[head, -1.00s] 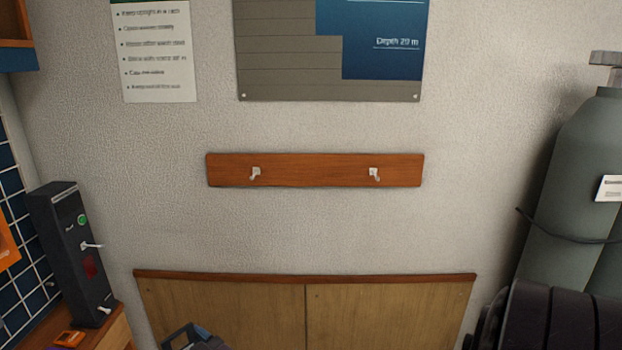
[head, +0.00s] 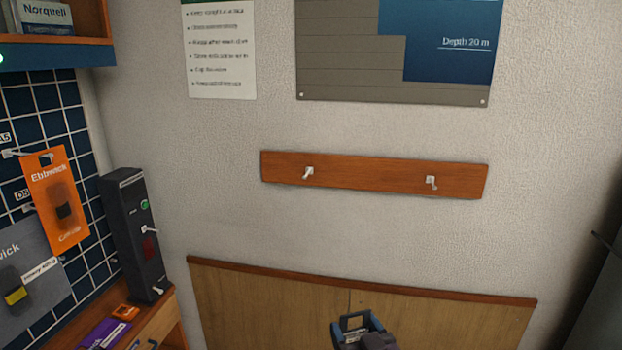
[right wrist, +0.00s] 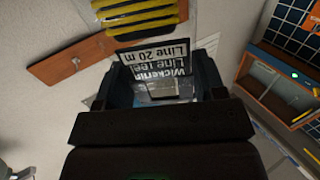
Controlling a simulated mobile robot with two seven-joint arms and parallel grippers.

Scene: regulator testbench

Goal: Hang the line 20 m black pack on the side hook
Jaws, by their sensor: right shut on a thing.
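The black pack (right wrist: 155,60) shows in the right wrist view with a white label reading "Line 20 m", upside down. My right gripper (right wrist: 165,88) is shut on it. In the head view my right gripper (head: 358,325) is at the bottom edge, below the wooden hook rail, and the pack cannot be made out there. A dark upright stand (head: 138,238) on the left bench carries an upper white hook (head: 150,230) and a lower one (head: 158,290). The frames do not show which hook is the side hook. My left gripper is out of view.
A wooden rail (head: 375,177) with two hooks is on the wall. Left of the stand, an orange pack (head: 55,200) and a grey pack (head: 28,285) are by the blue grid panel. A yellow-black striped thing (right wrist: 140,20) is in the right wrist view. Open wall surrounds the rail.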

